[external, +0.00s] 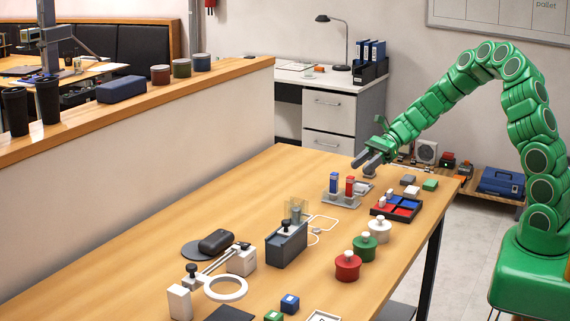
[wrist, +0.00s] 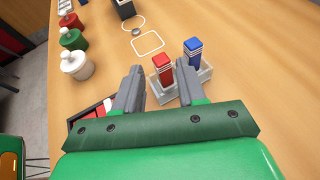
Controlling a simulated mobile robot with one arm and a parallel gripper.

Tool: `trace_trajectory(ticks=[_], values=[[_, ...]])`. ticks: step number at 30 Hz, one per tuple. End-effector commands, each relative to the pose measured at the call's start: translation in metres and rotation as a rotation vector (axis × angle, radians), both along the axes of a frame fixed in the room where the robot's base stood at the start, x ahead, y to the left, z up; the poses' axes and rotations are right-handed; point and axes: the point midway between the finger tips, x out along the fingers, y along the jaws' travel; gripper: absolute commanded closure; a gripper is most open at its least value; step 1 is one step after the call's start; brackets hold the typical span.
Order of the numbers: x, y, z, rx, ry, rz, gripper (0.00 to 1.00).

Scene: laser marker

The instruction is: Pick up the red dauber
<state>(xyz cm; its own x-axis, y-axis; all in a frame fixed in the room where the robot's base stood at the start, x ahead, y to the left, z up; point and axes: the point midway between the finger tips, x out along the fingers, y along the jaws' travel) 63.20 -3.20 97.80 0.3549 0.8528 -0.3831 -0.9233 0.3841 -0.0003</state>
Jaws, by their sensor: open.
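The red dauber (external: 350,187) stands upright in a grey holder (external: 341,201), beside a blue dauber (external: 333,183). In the wrist view the red dauber (wrist: 163,68) appears between my two fingertips, with the blue dauber (wrist: 193,50) just outside the right finger. My gripper (external: 368,159) is open and empty, and in the external view it is above and behind the holder. In the wrist view my gripper (wrist: 158,72) shows its fingers spread apart; I cannot tell how far the tips are from the dauber. The fingers partly hide the holder (wrist: 206,76).
A sectioned red and blue tray (external: 405,213) sits right of the holder. White (external: 380,231), green (external: 364,249) and red (external: 347,267) lidded pots stand nearer. A dark grey box (external: 287,248) stands to the left.

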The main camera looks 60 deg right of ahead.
Motion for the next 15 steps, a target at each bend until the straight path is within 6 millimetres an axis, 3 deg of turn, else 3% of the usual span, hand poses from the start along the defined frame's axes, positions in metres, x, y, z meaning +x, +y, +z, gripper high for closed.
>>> trace_trajectory(ticks=[3,15], values=[[0.0,0.0,-0.014,0.002,0.003,0.0,0.6],[0.008,0.022,-0.026,0.0,0.0,0.003,0.6]])
